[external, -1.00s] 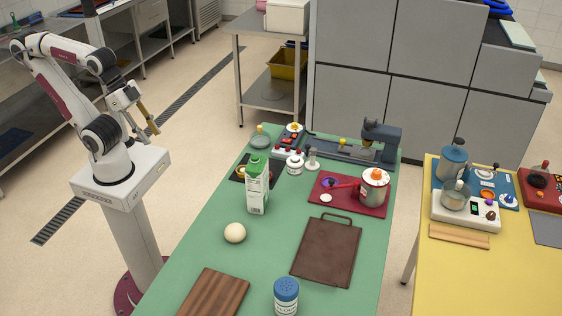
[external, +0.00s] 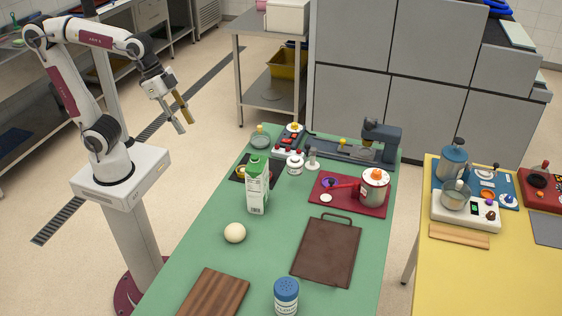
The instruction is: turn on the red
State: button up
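The task names only "the red", and several red things show. A red-and-dark device (external: 291,138) with small knobs stands at the table's back left. Another red unit (external: 536,197) sits at the right on the yellow table. My gripper (external: 186,126) is in the air left of the green table, pointing down and right. Its fingers are apart, with nothing between them.
A green-and-white carton (external: 257,186) stands between the left edge and the red plate. A pale ball (external: 235,233), brown tray (external: 326,250), wooden board (external: 214,294) and blue-capped shaker (external: 286,296) are nearer. A grey machine (external: 362,148) stands at the back.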

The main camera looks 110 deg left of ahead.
jog(key=w+a, duration=0.7)
jog(key=w, duration=0.2)
send_near(289, 140)
jog(key=shift+w+r, duration=0.15)
jog(key=shift+r, duration=0.2)
jog(key=shift+g, duration=0.3)
jog(key=shift+x, duration=3.9)
jog(key=shift+d, duration=0.1)
